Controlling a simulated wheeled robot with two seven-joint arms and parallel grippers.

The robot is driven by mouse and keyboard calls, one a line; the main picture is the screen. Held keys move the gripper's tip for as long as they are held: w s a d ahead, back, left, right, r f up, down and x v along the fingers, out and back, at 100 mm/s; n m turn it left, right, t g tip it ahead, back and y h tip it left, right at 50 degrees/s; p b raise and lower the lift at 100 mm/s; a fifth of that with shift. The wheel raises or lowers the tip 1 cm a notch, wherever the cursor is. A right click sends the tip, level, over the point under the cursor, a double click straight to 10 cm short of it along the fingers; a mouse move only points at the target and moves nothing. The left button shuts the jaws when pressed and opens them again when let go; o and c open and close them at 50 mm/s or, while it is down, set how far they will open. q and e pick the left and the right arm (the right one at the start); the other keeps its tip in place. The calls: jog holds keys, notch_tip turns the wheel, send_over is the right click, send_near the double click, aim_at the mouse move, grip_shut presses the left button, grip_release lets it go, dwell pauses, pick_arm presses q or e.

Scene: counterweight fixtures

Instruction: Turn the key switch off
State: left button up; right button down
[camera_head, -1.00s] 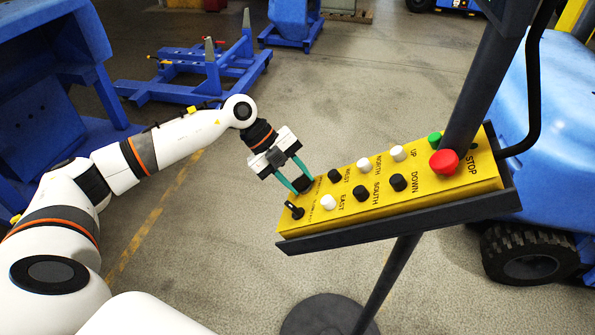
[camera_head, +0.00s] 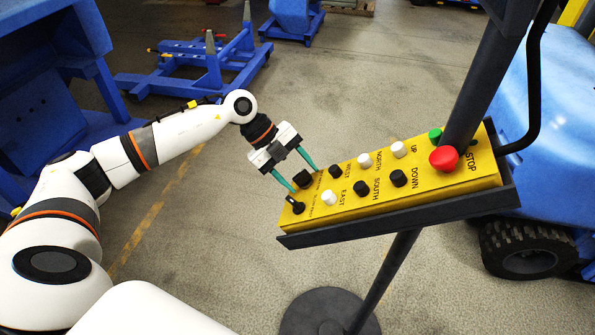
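The yellow control box (camera_head: 440,197) is held on a dark tilted tray on a stand. The key switch (camera_head: 295,205) is the black knob at the box's lower left corner, beside the white EAST button. A second black knob (camera_head: 302,179) sits just above it. My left gripper (camera_head: 304,178) has two teal fingers, spread apart and pointing down at the left end of the box. The fingertips are close to the upper black knob and just above the key switch. I cannot tell whether they touch either. My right gripper is not in view.
Black and white buttons, a green button (camera_head: 435,134) and a red STOP button (camera_head: 443,159) line the box. A dark post (camera_head: 483,85) rises by its right end. Blue machines stand left and right.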

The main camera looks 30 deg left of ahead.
pick_arm(q)
jog(key=shift+a+r, duration=0.2)
jog(key=b+v, duration=0.4)
jog(key=v, duration=0.7)
jog(key=shift+a, duration=0.15)
jog(key=shift+s+r, duration=0.1)
